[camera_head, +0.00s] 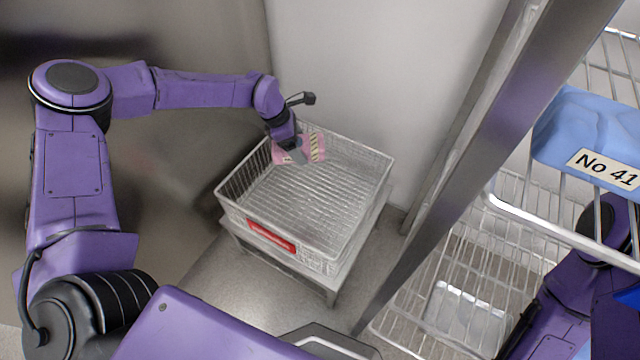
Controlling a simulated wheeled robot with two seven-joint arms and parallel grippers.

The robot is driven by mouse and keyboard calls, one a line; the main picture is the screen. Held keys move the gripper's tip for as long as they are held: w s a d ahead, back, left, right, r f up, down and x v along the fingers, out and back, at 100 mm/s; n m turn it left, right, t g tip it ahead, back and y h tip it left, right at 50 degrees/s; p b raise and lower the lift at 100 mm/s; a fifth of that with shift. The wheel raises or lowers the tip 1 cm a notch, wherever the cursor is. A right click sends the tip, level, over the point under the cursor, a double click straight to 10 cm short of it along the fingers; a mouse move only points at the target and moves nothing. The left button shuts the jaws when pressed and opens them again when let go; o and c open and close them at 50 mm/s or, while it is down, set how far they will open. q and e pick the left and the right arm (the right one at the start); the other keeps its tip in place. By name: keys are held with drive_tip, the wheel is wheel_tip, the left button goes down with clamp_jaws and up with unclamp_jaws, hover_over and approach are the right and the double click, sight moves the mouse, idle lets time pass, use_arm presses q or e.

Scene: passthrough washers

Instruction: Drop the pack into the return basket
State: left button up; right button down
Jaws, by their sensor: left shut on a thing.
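A pink pack (316,147) with a pale striped label shows in the head view at the far left part of the return basket. My left gripper (298,157) is shut on the pack, over the basket's far left side. How high the pack is above the basket floor I cannot tell. The return basket (340,243) is a wire basket with a red label (271,235) on its front. Its visible floor is bare. My right arm shows at the lower right, but its gripper is out of view.
The basket stands on a low metal stand (333,292) against a pale wall (370,60). A metal post (470,150) and wire shelving (520,225) stand to the right. A blue pack (575,125) labelled No 41 lies on the upper shelf.

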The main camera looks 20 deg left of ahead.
use_arm(q)
wheel_tip(320, 180, down, 6)
drive_tip(key=b, duration=0.4)
drive_tip(key=shift+r, duration=0.1)
drive_tip(key=o, duration=1.1)
drive_tip(key=shift+d, duration=0.1)
drive_tip(key=p+v, duration=0.2)
drive_tip(key=v, duration=0.7)
drive_tip(key=shift+s+r, duration=0.1)
drive_tip(key=shift+r, duration=0.2)
drive_tip(key=shift+s+a+r, duration=0.1)
drive_tip(key=shift+a+r, duration=0.25)
drive_tip(key=shift+r, duration=0.05)
